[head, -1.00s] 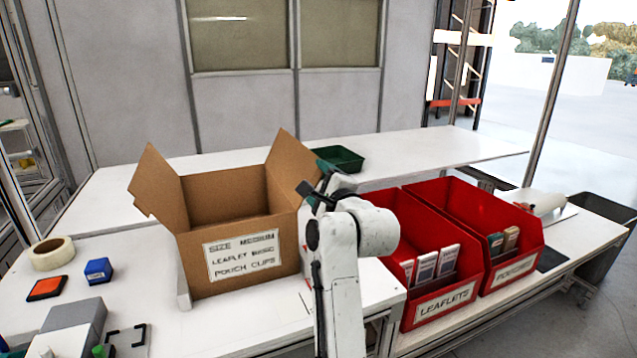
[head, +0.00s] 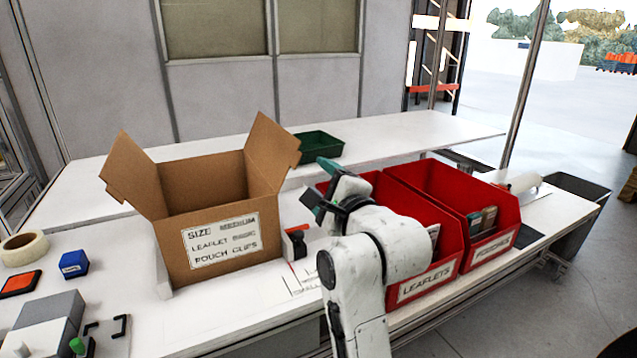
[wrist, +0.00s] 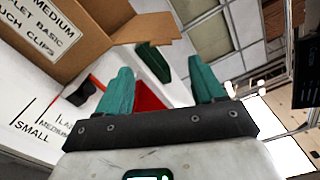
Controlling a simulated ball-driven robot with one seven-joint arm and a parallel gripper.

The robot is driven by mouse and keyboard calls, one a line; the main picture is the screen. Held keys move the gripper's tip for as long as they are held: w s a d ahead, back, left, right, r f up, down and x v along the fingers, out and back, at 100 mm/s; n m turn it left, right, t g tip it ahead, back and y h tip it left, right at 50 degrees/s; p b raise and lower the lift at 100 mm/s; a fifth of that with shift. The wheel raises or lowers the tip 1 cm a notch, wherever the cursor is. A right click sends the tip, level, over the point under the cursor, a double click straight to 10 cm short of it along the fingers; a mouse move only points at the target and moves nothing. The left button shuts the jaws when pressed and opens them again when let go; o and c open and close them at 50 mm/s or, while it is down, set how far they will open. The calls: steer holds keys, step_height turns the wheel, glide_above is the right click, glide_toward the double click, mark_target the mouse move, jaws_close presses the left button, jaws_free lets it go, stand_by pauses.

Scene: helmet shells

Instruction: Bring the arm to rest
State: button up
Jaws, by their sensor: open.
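My gripper is open and empty in the wrist view (wrist: 163,92), with its two teal fingers wide apart. In the head view my gripper (head: 318,190) is raised above the bench, right of the cardboard box and in front of the left red bin. My white arm rises from the bottom edge and bends at a rounded joint. The fingertips are partly hidden behind my own wrist in the head view.
An open cardboard box (head: 195,253) labelled medium stands on the white bench. Red bins for leaflets (head: 430,280) and pouches (head: 500,235) stand to the right. A green tray (head: 318,146) is behind. Tape (head: 22,248) and a blue block (head: 74,263) lie left.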

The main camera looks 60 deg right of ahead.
stand_by(0.4)
steer(key=s+a+f+n+g+y+p, duration=0.1)
steer(key=a+f+n+g+y+p, duration=0.15)
steer(key=a+f+n, duration=0.45)
steer(key=a+f+n+g+y+p, duration=0.2)
steer(key=a+f+n+g+y, duration=0.15)
steer(key=f+n, duration=0.6)
steer(key=s+a+f+n+g+y+p, duration=0.1)
steer(key=s+a+f+n+g, duration=0.3)
steer(key=s+f, duration=0.4)
steer(key=s+a+f+n+g+y+p, duration=0.2)
steer(key=s+a+f+n+g, duration=0.2)
steer(key=s+a+f+n, duration=0.3)
steer(key=s+n, duration=0.1)
steer(key=s, duration=0.1)
steer(key=shift+s+a+f+n+y, duration=0.3)
steer(key=shift+s+f+n+y, duration=0.05)
steer(key=shift+y, duration=0.05)
